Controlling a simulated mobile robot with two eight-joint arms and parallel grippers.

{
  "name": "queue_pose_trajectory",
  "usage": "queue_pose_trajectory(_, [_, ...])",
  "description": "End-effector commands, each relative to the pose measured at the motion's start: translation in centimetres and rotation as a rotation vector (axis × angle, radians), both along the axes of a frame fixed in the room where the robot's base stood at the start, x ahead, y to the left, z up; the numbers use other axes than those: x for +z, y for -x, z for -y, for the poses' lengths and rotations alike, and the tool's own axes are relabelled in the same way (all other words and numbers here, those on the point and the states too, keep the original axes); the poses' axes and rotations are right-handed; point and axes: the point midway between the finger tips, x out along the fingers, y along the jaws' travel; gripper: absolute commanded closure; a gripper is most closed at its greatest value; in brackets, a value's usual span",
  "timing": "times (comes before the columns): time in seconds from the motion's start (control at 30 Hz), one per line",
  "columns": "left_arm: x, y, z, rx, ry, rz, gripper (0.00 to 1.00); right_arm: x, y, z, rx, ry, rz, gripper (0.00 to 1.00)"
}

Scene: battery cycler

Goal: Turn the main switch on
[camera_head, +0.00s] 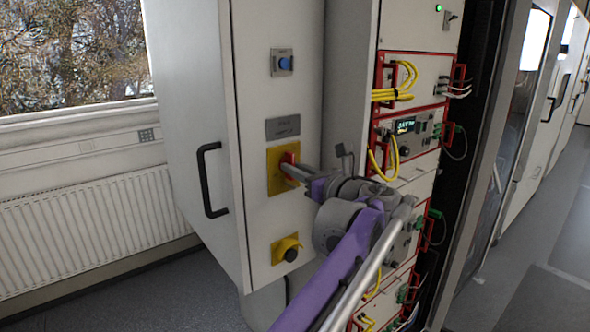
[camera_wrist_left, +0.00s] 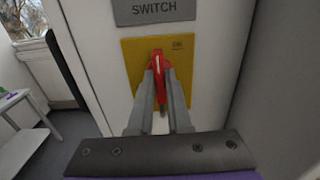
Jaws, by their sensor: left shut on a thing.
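The main switch is a red handle (camera_head: 288,160) on a yellow plate (camera_head: 276,182) on the front of a pale cabinet. A grey label sits above it, and in the left wrist view the label (camera_wrist_left: 155,10) reads "SWITCH". My left gripper (camera_head: 291,170) is at the handle, with its fingers shut on it. In the left wrist view the red handle (camera_wrist_left: 157,65) stands roughly upright between the two fingertips (camera_wrist_left: 160,80). My right gripper is not in view.
A blue button (camera_head: 285,63) is above the switch, and a yellow unit with a dark knob (camera_head: 290,254) is below. The cabinet has a black pull handle (camera_head: 212,180) at left. A rack with yellow cables (camera_head: 408,80) stands close on the right.

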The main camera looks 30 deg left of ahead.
Motion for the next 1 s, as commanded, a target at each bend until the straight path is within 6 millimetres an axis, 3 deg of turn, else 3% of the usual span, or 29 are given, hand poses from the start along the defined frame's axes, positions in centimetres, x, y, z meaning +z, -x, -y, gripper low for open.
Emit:
queue_pose_trajectory(0.53, [-0.12, 0.02, 0.02, 0.001, -0.008, -0.026, 1.0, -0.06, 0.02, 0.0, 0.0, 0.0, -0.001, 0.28])
queue_pose_trajectory(0.57, [-0.12, 0.02, 0.02, 0.001, -0.008, -0.026, 0.82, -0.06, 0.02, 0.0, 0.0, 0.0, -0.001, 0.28])
queue_pose_trajectory(0.7, [-0.1, 0.01, 0.01, 0.0, -0.008, -0.025, 0.57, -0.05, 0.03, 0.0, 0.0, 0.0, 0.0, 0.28])
queue_pose_trajectory(1.0, [-0.05, 0.03, 0.06, 0.0, -0.009, -0.024, 0.54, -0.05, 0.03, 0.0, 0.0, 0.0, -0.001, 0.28])
